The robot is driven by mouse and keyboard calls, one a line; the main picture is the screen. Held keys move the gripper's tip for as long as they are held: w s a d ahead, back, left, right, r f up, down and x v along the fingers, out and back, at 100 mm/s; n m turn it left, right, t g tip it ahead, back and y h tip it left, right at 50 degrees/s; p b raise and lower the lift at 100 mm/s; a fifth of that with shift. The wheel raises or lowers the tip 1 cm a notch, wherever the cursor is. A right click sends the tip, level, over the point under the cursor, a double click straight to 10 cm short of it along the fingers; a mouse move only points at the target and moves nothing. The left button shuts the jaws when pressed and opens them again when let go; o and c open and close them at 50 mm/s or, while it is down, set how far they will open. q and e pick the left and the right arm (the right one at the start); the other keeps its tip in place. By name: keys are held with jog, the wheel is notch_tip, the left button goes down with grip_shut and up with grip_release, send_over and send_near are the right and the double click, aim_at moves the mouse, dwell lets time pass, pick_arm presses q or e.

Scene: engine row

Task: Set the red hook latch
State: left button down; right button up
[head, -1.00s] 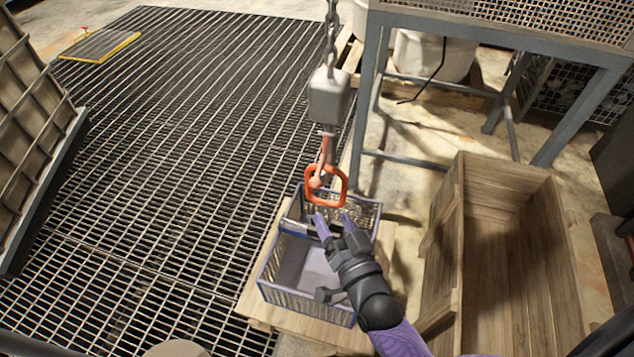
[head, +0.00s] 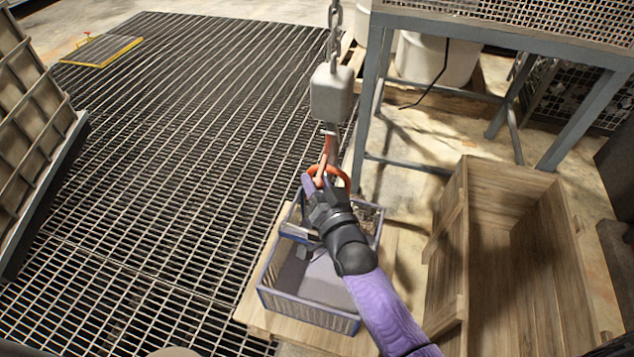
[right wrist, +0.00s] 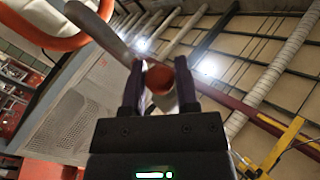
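A hook hangs on a chain below a pale block (head: 332,93). Its pinkish-red shank (head: 328,147) runs down to an orange-red loop (head: 342,178). My right gripper (head: 314,184) is at the loop and covers its lower part. In the right wrist view the thick orange loop (right wrist: 50,38) curves across the upper left. A pale flat piece (right wrist: 98,28) crosses toward the fingers, and a round red end (right wrist: 158,78) lies between them. The fingers are apart; contact with the red end is unclear. My left gripper is not in view.
A purple-grey basket (head: 310,315) stands on a wooden board (head: 250,312) under the hook. A wooden crate (head: 460,215) is at the right, with a grey metal stand (head: 372,95) behind. Open grating (head: 180,150) covers the left floor.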

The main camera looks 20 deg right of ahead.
grip_shut()
dwell(1.1)
